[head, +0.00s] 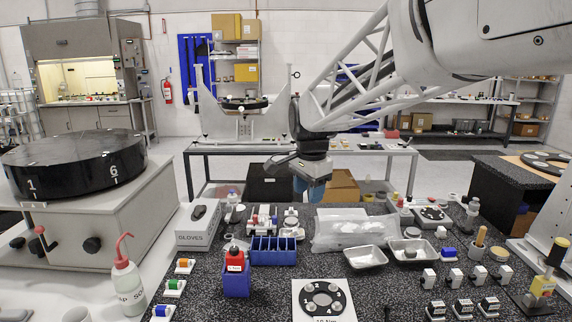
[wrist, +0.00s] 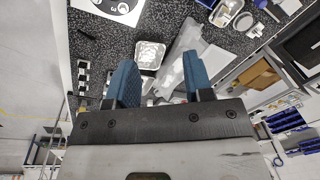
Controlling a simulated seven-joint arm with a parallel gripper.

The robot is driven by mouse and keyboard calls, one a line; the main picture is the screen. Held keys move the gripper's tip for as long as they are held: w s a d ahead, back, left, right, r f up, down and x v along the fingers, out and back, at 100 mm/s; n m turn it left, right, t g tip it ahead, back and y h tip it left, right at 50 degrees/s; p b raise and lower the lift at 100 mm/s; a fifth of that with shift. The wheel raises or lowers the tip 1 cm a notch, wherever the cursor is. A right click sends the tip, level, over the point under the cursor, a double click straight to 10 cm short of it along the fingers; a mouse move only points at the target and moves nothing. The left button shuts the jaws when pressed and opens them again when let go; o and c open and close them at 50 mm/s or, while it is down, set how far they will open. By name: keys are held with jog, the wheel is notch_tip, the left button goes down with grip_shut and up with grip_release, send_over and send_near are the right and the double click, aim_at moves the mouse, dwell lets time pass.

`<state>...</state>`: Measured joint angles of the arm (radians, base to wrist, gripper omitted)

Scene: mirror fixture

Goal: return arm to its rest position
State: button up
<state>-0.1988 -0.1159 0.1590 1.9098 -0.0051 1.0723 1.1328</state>
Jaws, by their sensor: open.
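My gripper (head: 312,183) hangs above the far part of the dark speckled table (head: 330,258) in the head view, near the clear plastic bag. In the wrist view its two blue fingers (wrist: 160,84) stand wide apart with nothing between them touching either one. It is open and empty. My arm comes in from the upper right of the head view.
A black round mirror fixture (head: 75,160) stands left. A white stand (head: 240,115) is behind.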

jog(key=s+d+f+n, duration=0.3)
jog(key=s+d, duration=0.1)
jog(key=s, duration=0.7)
jog(key=s+d+f+n, duration=0.3)
jog(key=s+d+n, duration=0.1)
jog(key=s, duration=0.7)
jog(key=s+d+f+n+t, duration=0.1)
jog(key=s+d+f+n, duration=0.2)
jog(key=s, duration=0.8)
jog(key=shift+s+d+f, duration=0.15)
jog(key=shift+s+d, duration=0.1)
jog(key=shift+d, duration=0.75)
